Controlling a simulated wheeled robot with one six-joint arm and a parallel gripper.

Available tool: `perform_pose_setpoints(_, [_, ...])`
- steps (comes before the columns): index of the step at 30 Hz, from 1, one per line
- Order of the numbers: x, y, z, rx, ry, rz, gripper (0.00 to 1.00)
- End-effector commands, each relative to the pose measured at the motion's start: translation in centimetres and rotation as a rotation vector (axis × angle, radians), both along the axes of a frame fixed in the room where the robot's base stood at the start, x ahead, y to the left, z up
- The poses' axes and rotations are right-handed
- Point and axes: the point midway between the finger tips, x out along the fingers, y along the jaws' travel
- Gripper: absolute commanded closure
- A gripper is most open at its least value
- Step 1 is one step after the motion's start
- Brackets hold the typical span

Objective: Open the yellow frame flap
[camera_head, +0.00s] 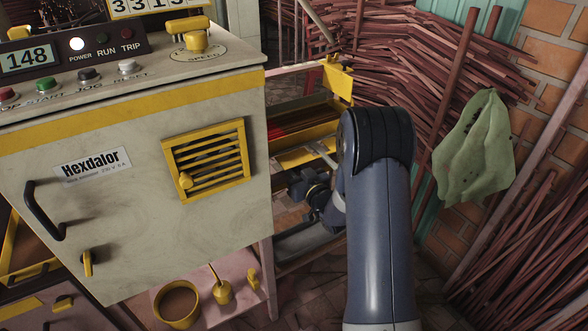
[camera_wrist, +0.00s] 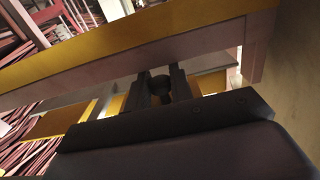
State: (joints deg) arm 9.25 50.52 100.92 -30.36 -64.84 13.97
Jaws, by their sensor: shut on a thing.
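In the head view a yellow frame with slats and a small yellow knob (camera_head: 207,160) lies flat against the front of the grey machine cabinet. Beyond the cabinet's right side are a yellow rail (camera_head: 318,116) and a yellow panel (camera_head: 303,156). I cannot tell for certain which yellow part is the flap. My gripper (camera_wrist: 161,84) is low beside the cabinet, under and near the yellow panel in the head view. In the wrist view its two dark fingers are closed around a small dark round knob (camera_wrist: 160,88), below a yellow-edged beam (camera_wrist: 130,45). What the knob is fixed to is hidden.
The grey cabinet (camera_head: 110,215) stands close to the left of my arm. Bundles of reddish sticks (camera_head: 420,50) fill the back and right. A green cloth (camera_head: 478,145) hangs at the right. A yellow cup (camera_head: 178,303) stands on a low pink shelf.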

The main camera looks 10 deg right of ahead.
Motion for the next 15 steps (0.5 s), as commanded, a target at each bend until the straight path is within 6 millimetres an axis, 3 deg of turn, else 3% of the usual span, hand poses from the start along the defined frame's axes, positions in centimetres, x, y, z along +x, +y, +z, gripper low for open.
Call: perform_pose_setpoints(15, [-0.3,-0.1,1.1,-0.051,0.158,0.001,1.00])
